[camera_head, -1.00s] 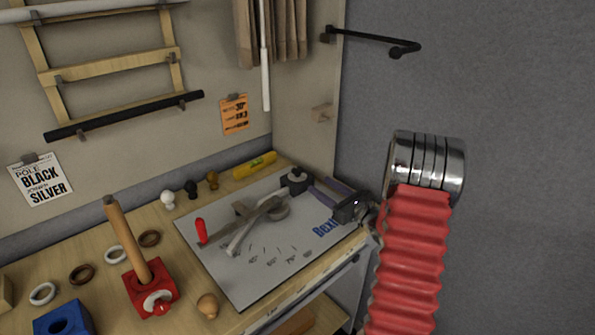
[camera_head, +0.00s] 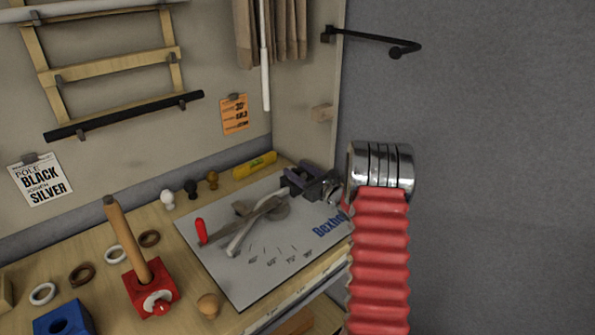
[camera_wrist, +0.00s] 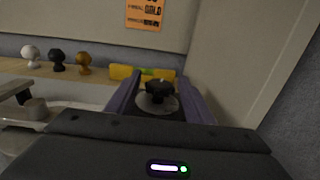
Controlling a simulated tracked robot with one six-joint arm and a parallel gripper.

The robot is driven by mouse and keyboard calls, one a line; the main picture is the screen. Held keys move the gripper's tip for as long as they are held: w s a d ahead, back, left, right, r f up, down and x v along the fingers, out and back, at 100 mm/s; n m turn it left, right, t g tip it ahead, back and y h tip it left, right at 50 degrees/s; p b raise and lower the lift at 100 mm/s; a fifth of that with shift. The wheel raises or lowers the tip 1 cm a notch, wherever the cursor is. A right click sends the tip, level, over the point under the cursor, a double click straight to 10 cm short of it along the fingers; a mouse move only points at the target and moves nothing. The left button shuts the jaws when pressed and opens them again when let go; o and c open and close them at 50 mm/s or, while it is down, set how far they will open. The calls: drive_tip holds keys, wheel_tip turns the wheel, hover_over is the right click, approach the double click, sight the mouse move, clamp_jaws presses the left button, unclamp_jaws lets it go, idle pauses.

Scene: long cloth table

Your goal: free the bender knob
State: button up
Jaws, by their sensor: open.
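The bender knob (camera_wrist: 159,90) is black and lobed and sits on a pale round base in the wrist view. My gripper (camera_wrist: 158,80) is open, with one purple finger on each side of the knob. I cannot tell whether either finger touches it. In the head view my gripper (camera_head: 300,174) is over the far right corner of the bender's grey plate (camera_head: 270,272) and largely hides the knob. The bender's lever has a red grip (camera_head: 202,231) and lies across the plate.
A yellow level (camera_head: 255,164) lies behind the plate. White, black and brown knobs (camera_head: 212,180) stand to its left. A red block (camera_head: 140,300) with an upright wooden stick, several rings and a blue block (camera_head: 64,320) occupy the bench's left. A side panel rises at right.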

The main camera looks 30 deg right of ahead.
drive_tip(key=shift+w, duration=0.25)
drive_tip(key=shift+c, duration=0.6)
drive_tip(key=c, duration=0.9)
